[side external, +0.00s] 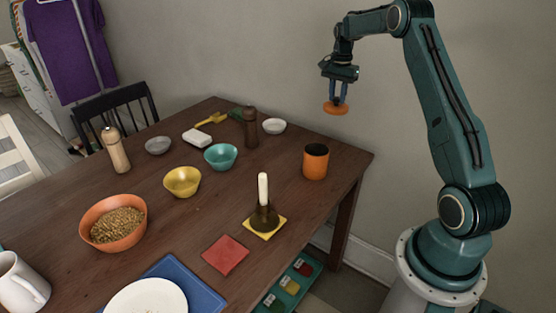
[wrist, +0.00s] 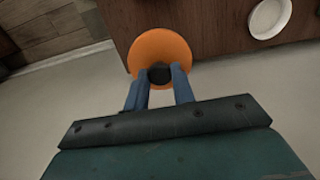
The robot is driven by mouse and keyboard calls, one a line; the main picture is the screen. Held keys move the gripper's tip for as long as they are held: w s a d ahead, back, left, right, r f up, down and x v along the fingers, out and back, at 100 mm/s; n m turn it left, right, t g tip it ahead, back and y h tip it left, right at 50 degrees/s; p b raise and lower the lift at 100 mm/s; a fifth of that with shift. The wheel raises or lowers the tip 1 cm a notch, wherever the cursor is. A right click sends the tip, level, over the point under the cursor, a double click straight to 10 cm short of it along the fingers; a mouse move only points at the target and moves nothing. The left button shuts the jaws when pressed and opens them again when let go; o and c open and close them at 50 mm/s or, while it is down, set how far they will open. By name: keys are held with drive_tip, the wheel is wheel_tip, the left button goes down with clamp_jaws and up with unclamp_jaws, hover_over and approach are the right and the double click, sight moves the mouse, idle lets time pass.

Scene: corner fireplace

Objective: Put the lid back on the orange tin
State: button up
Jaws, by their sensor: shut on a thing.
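The orange tin (side external: 316,163) stands upright near the right end of the wooden table, with its dark open top showing. My gripper (side external: 337,101) is shut on the orange lid (side external: 336,108), a flat round disc, and holds it in the air well above the table, up and a little to the right of the tin in the picture. In the wrist view the lid (wrist: 159,50) shows as an orange disc with a dark knob (wrist: 159,74) between my blue fingers. The tin is not seen in the wrist view.
The wooden table (side external: 340,178) ends just right of the tin. The wall is behind.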

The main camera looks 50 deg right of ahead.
drive_tip(key=shift+w+a+f, duration=0.1)
drive_tip(key=shift+a, duration=0.4)
drive_tip(key=s+a+f, duration=0.1)
drive_tip(key=a+f, duration=0.2)
drive_tip(key=a, duration=0.9)
drive_tip(key=shift+s+f, duration=0.1)
drive_tip(key=shift+f, duration=0.1)
drive_tip(key=shift+f, duration=2.9)
drive_tip(key=shift+f, duration=0.2)
drive_tip(key=o, duration=1.5)
